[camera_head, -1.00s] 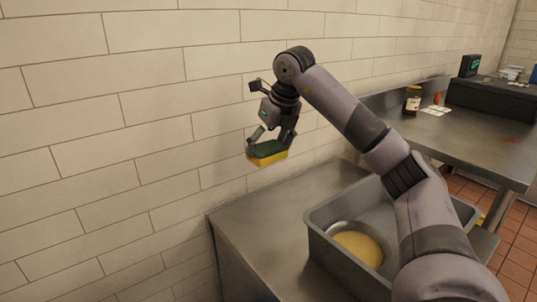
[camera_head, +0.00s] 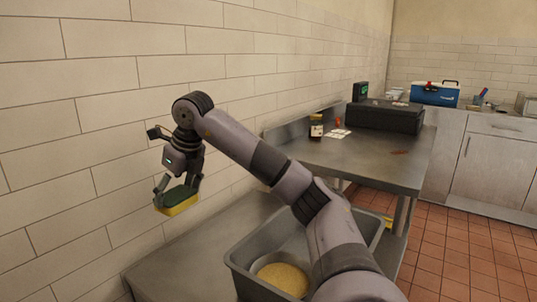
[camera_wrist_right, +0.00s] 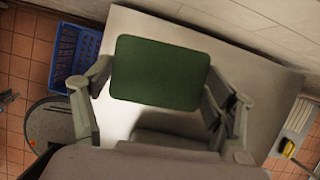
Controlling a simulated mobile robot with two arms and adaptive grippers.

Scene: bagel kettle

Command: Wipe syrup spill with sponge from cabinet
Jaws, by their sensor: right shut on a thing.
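My right gripper (camera_head: 178,190) is shut on the sponge (camera_head: 177,206), which has a green top and a yellow underside. It holds the sponge in the air by the tiled wall, above the near metal counter. In the right wrist view the sponge's green face (camera_wrist_right: 158,73) sits between the fingers of the right gripper (camera_wrist_right: 160,85). A small reddish-brown spill (camera_head: 399,152) lies on the far metal table (camera_head: 365,170), towards its right side. The sponge is well apart from the spill. My left gripper is out of view.
A grey bin (camera_head: 236,266) holding a bowl of yellow grains (camera_head: 284,278) stands on the near counter (camera_head: 165,262), partly behind my right arm. On the far table are a jar (camera_head: 316,126), white cards (camera_head: 337,133) and a black box (camera_head: 385,117). Tiled floor is clear at the right.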

